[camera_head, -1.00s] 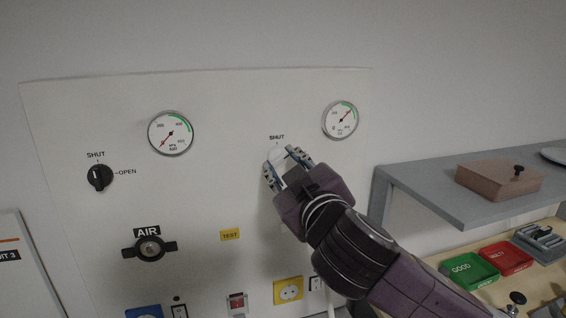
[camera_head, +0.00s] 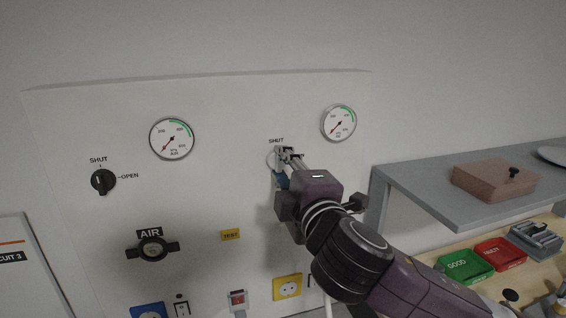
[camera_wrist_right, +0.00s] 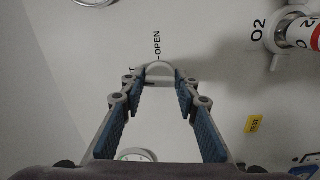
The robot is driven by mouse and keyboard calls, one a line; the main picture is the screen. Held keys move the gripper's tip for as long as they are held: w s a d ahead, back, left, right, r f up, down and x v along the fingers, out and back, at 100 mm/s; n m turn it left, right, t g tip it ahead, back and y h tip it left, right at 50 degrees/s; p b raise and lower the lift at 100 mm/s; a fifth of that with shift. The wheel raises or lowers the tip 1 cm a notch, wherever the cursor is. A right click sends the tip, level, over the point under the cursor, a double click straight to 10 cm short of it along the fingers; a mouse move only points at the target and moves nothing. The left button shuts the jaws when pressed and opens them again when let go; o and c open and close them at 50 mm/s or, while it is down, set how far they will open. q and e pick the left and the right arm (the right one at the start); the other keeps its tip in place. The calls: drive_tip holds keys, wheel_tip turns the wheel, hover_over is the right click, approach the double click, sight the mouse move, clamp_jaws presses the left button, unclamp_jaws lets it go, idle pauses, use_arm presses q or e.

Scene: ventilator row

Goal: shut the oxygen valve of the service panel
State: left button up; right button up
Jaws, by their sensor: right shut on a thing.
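The oxygen valve is a pale round knob (camera_wrist_right: 159,70) on the right part of the service panel (camera_head: 110,215). My right gripper (camera_head: 283,153) is shut on it, with a fingertip on each side of the knob in the right wrist view (camera_wrist_right: 159,78). The label SHUT (camera_head: 276,141) shows just above the gripper in the head view. The label OPEN (camera_wrist_right: 157,45) is readable in the wrist view. The fingers hide most of the knob, so its pointer cannot be read. The right gauge (camera_head: 339,123) has its needle toward the lower left. My left gripper is not in view.
A black air valve knob (camera_head: 103,182) and the left gauge (camera_head: 172,139) are on the panel's left. An O2 outlet (camera_wrist_right: 285,40) shows in the wrist view. A grey shelf (camera_head: 440,195) with a brown box (camera_head: 495,180) juts out at the right.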

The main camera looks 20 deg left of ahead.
drive_tip(key=shift+n, duration=0.6)
drive_tip(key=o, duration=1.1)
drive_tip(key=shift+o, duration=0.2)
drive_tip(key=v, duration=1.2)
drive_tip(key=shift+f, duration=0.15)
